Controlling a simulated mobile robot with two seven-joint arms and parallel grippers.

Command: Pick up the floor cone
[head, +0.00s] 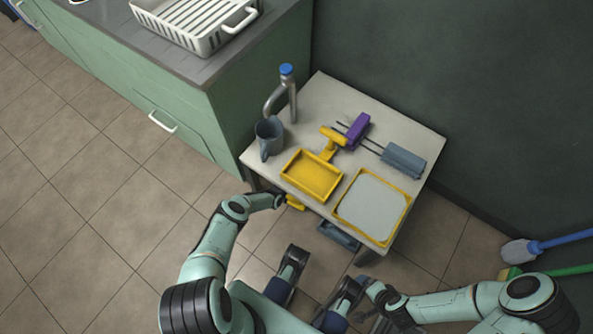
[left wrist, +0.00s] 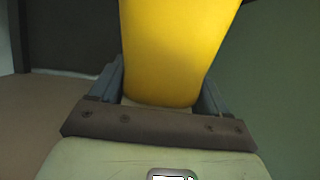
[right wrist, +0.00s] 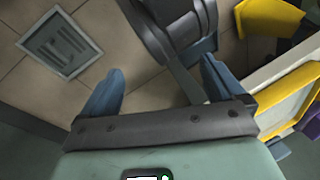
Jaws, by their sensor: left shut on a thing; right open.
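The floor cone is a smooth yellow tapered body (left wrist: 175,50) that fills the upper middle of the left wrist view. My left gripper (left wrist: 160,88) is shut on it, with one finger on each side. In the head view a small part of the yellow cone (head: 295,202) shows beside my left gripper (head: 281,200), low at the front left edge of the table. The rest of it is hidden there. My right gripper (right wrist: 160,88) is open and empty, over the floor near the table's front in the right wrist view.
The small table (head: 425,150) carries a yellow tray (head: 312,176), a yellow-rimmed board (head: 372,204), a grey mug (head: 268,138), a tap (head: 290,97) and a purple-handled press part (head: 357,131). A green cabinet (head: 160,110) stands left. A floor drain (right wrist: 60,45) and brooms (head: 560,240) show.

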